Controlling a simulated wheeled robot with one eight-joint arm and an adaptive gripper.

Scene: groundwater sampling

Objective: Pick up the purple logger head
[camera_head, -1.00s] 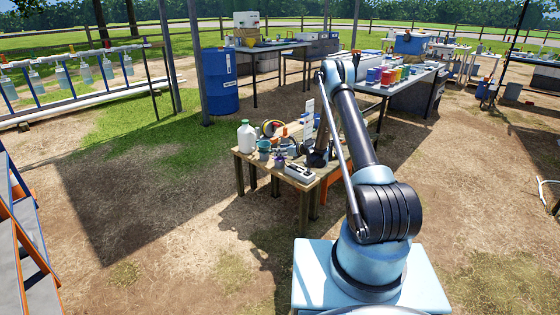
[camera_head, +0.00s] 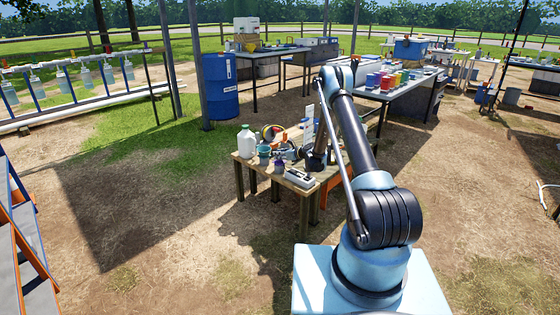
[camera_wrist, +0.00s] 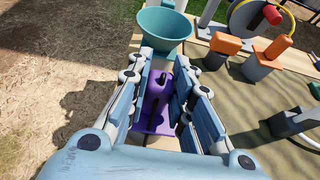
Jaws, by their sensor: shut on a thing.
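The purple logger head (camera_wrist: 158,95) shows in the wrist view between the two fingers of my gripper (camera_wrist: 163,84), which is shut on it. It has a rounded upper part and a flat purple plate (camera_wrist: 153,126) at its lower end. In the head view the purple logger head (camera_head: 279,165) is small at the front of the wooden table (camera_head: 258,174). My gripper is partly behind my arm in that view, and its fingers are too small there to make out. Whether the logger head touches the table is hard to tell.
A teal funnel-like cup (camera_wrist: 163,27) stands just beyond the fingertips. Orange-topped blocks (camera_wrist: 268,55) and a yellow-rimmed reel (camera_wrist: 260,18) are to the right. A white jug (camera_head: 246,142) and a grey device (camera_head: 299,178) are on the same table. Open ground lies left of it.

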